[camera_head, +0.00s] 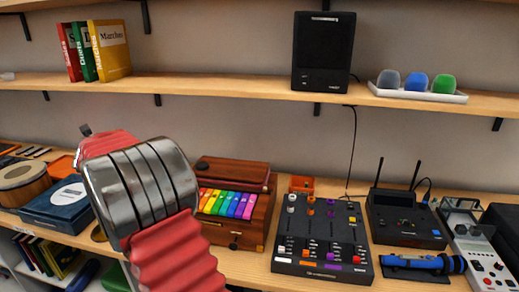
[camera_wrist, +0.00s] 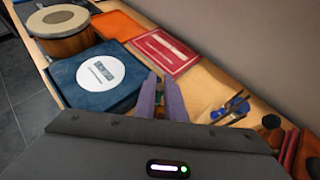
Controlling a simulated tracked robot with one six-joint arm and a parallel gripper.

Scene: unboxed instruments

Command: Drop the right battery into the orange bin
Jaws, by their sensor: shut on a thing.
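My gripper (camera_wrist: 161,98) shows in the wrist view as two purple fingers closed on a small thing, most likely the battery. Little of that thing shows, a dark bit low between the fingers. The fingers point toward the shelf beside a dark blue box (camera_wrist: 97,75) with a white disc. A flat orange tray-like thing (camera_wrist: 119,24), perhaps the orange bin, lies beyond that box; its edge shows in the head view (camera_head: 62,165). A small orange box (camera_head: 302,184) stands behind the black mixer. In the head view my arm hides the gripper.
A drum (camera_wrist: 58,22) and a red book (camera_wrist: 166,51) lie around the blue box. A wooden case with coloured keys (camera_head: 228,203), the mixer (camera_head: 322,240) and a black router (camera_head: 406,217) fill the shelf to the right. An upper shelf (camera_head: 215,85) runs above.

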